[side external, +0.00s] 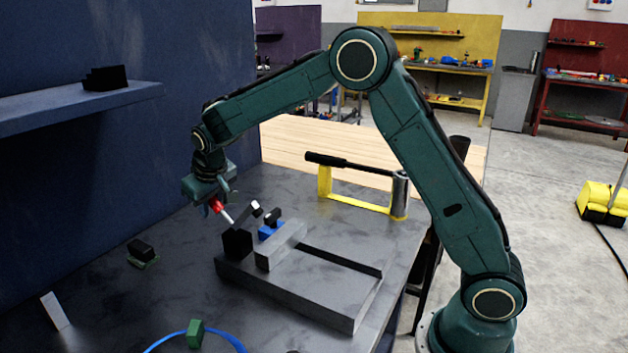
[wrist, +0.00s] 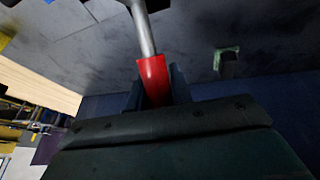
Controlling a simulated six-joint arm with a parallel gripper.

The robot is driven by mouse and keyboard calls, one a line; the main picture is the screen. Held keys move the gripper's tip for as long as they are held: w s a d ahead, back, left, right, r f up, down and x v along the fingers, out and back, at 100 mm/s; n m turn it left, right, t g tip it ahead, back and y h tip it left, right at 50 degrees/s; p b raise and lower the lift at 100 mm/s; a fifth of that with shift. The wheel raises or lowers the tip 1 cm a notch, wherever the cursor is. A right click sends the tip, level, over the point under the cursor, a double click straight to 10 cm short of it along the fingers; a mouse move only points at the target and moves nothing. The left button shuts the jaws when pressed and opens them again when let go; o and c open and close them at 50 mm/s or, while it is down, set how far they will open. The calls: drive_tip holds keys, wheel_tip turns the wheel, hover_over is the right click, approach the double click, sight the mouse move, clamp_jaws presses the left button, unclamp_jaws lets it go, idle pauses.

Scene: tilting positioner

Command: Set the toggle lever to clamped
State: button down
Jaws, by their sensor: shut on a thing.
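The toggle lever has a red grip (side external: 216,205) and a bare metal rod. It slants down to the right toward a black clamp block (side external: 237,243) on a grey fixture plate (side external: 340,313). A dark arm with a pale tip rises beside the block, near a blue part (side external: 271,229). My gripper (side external: 216,204) is shut on the red grip at the lever's upper end. In the wrist view the red grip (wrist: 153,78) sits between my two dark fingers (wrist: 154,92), and the rod (wrist: 144,35) leads away at the top. Contact between clamp tip and blue part is unclear.
A yellow frame with a black handle (side external: 340,163) stands behind the fixture. A small black and green item (side external: 142,252), a pale block (side external: 55,310) and a green block (side external: 195,333) by a blue ring lie on the table. A dark blue wall stands at left.

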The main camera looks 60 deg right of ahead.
sight(216, 198)
drive_tip(key=shift+r, duration=0.1)
drive_tip(key=shift+s+r+t, duration=0.55)
drive_tip(key=shift+s+t, duration=0.05)
drive_tip(key=shift+t, duration=0.55)
drive_tip(key=shift+s+r+t, duration=0.55)
drive_tip(key=shift+t, duration=0.6)
drive_tip(key=shift+s+r+m+t, duration=0.15)
drive_tip(key=shift+s+r+t, duration=0.1)
drive_tip(key=shift+s+t, duration=0.35)
drive_tip(key=shift+s+r+m+t, duration=0.15)
drive_tip(key=shift+s+r+t, duration=0.15)
drive_tip(key=shift+t, duration=0.5)
drive_tip(key=shift+s+r+t+h, duration=0.15)
drive_tip(key=shift+s+t, duration=0.25)
drive_tip(key=shift+t, duration=0.25)
drive_tip(key=shift+s+r+t+h, duration=0.15)
drive_tip(key=shift+s+t, duration=0.25)
drive_tip(key=shift+t, duration=0.25)
drive_tip(key=shift+f, duration=0.1)
drive_tip(key=c, duration=1.3)
unclamp_jaws()
drive_tip(key=shift+s, duration=0.1)
drive_tip(key=shift+o, duration=0.2)
